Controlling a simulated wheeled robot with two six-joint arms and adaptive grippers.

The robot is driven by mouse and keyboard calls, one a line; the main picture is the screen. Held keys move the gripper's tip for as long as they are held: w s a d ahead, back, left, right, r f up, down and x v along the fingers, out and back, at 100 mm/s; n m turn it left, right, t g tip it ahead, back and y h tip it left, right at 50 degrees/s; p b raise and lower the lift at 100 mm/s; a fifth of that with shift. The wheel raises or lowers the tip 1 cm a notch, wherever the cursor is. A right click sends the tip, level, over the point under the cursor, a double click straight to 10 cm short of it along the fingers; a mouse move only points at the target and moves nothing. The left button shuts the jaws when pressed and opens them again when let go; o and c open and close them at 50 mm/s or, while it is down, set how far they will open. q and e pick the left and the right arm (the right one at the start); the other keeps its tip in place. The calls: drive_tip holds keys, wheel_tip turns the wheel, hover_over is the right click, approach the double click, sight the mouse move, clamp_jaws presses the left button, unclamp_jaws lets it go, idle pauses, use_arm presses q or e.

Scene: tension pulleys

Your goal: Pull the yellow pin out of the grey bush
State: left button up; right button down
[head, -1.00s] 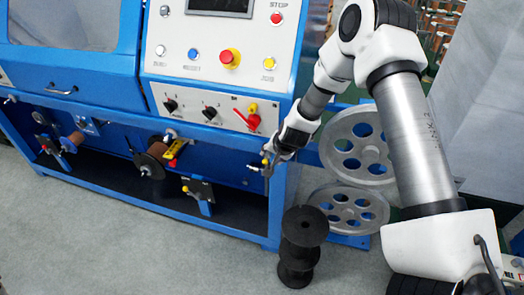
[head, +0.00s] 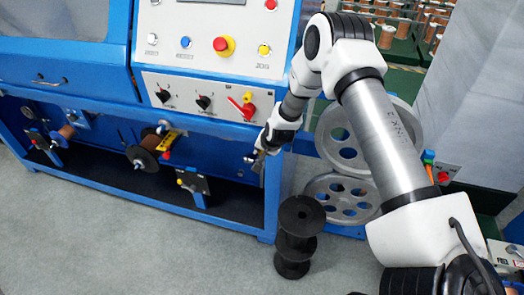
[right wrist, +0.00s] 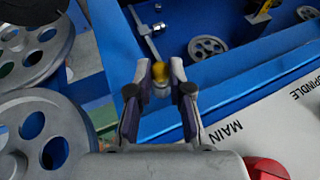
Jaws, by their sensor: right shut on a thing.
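In the right wrist view, my right gripper (right wrist: 160,82) is shut on the yellow pin (right wrist: 159,69), whose rounded yellow head shows between the fingertips. A thin grey bar (right wrist: 146,38) on the blue machine runs up and left from just beyond the fingertips. The grey bush cannot be made out clearly; the fingers cover that spot, so I cannot tell how far the pin sits in it. In the head view, my right gripper (head: 258,160) is at the right end of the blue machine's front, below the control panel. The pin is too small to make out there. My left gripper is not in view.
Large grey pulley wheels (head: 347,195) stand right of the gripper. A stack of black spools (head: 298,238) stands on the floor below. The control panel (head: 205,97) with knobs and a red switch is above left. The grey floor (head: 120,240) in front is clear.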

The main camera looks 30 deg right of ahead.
drive_tip(key=shift+s+a, duration=0.1)
drive_tip(key=shift+s+a, duration=0.3)
drive_tip(key=shift+a, duration=0.1)
drive_tip(key=shift+s+a, duration=0.2)
drive_tip(key=shift+s+a, duration=0.2)
drive_tip(key=shift+a, duration=0.05)
drive_tip(key=shift+s+a, duration=0.3)
drive_tip(key=shift+a, duration=0.05)
idle(0.5)
drive_tip(key=shift+s+a, duration=0.3)
drive_tip(key=shift+a, duration=0.05)
